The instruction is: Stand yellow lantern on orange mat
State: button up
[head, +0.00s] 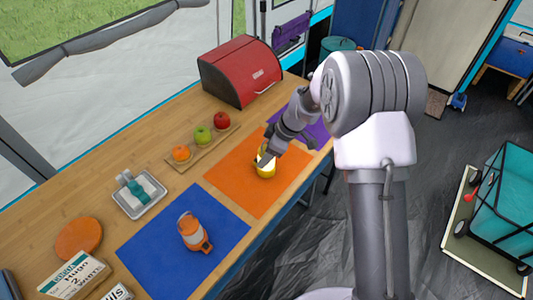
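The yellow lantern (265,171) is at the middle of the orange mat (236,182) in the head view. It looks upright, but its upper part is largely hidden by my gripper. My gripper (265,160) points down at the lantern from the upper right, with its fingers at the lantern's top. The fingers are small and overlap the lantern, so I cannot tell whether they are closed on it. I also cannot tell whether the lantern's base touches the mat.
A purple mat (318,128) lies beyond the orange one. A fruit board (190,153), a grey tray (139,196) and a red bread box (240,72) line the table's back.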

jog(key=shift+o, duration=1.1)
jog(key=shift+r+p, duration=0.35)
jog(key=shift+p, duration=0.05)
jog(key=s+d+r+m+t+h+p, duration=0.15)
jog(key=s+d+r+m, duration=0.35)
jog(key=r, duration=0.7)
jog(key=s+d+r+m+y+p, duration=0.15)
jog(key=s+r, duration=0.45)
jog(key=r, duration=0.6)
jog(key=s+d+r+m+t+h, duration=0.1)
jog(key=s+d+r+m, duration=0.1)
jog(key=s+m, duration=0.4)
jog(key=s+d+r+m+t+h, duration=0.1)
jog(key=s+d+r+m, duration=0.1)
jog(key=s+m, duration=0.5)
jog(key=s+p, duration=0.1)
jog(key=s, duration=0.5)
jog(key=shift+s+d+t+h, duration=0.25)
jog(key=shift+d+t+h, duration=0.05)
jog(key=shift+t+h, duration=0.1)
